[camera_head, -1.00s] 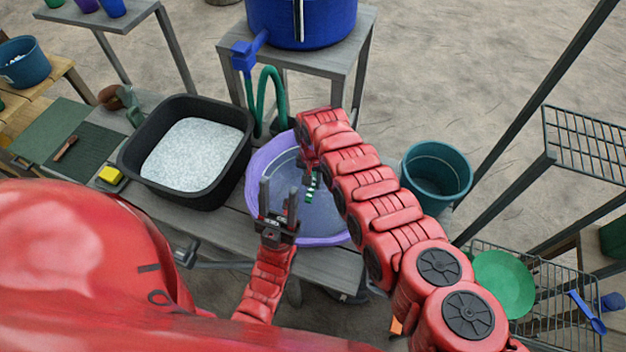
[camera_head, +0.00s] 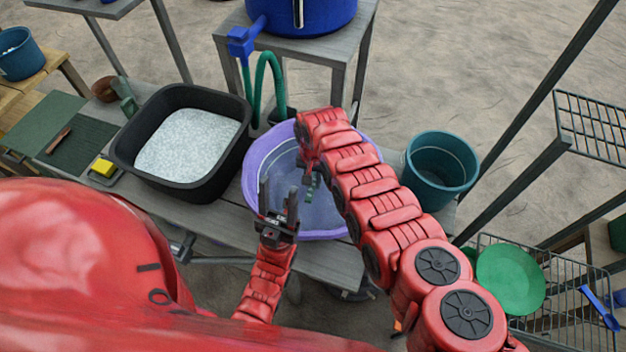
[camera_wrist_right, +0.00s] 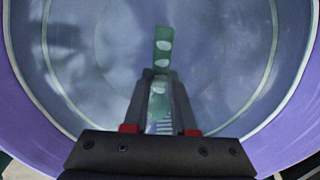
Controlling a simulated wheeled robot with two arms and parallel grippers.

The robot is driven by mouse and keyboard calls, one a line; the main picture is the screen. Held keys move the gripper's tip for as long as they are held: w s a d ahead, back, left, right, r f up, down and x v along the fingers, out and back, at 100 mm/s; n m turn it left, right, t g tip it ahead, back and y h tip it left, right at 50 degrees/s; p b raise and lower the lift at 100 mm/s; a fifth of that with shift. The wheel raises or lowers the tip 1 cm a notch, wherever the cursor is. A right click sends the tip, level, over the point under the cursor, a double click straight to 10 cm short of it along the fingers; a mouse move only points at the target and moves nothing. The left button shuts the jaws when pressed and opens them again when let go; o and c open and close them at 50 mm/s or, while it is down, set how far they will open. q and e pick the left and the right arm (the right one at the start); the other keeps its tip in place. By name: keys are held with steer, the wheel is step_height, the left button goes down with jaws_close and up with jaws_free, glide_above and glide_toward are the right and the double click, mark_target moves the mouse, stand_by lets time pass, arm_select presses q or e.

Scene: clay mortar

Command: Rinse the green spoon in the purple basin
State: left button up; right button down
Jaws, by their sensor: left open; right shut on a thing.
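The purple basin (camera_head: 262,160) stands on the grey bench and appears to hold clear water. My right gripper (camera_wrist_right: 158,105) is shut on the green spoon (camera_wrist_right: 162,48), inside the basin. In the head view my right arm covers most of that gripper, and only a small dark green part of the spoon (camera_head: 311,188) shows. The spoon has pale spots and stripes in the wrist view; how deep it sits in the water I cannot tell. My left gripper (camera_head: 278,203) is open and empty, fingers up, at the basin's near left rim.
A black tub (camera_head: 180,190) of white grains stands left of the basin, and a teal bucket (camera_head: 440,170) right of it. A blue tank (camera_head: 300,12) with a tap and green hose is behind. A wire rack with a green plate (camera_head: 510,280) is at right.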

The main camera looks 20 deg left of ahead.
steer(key=shift+f, duration=0.4)
steer(key=shift+r, duration=0.15)
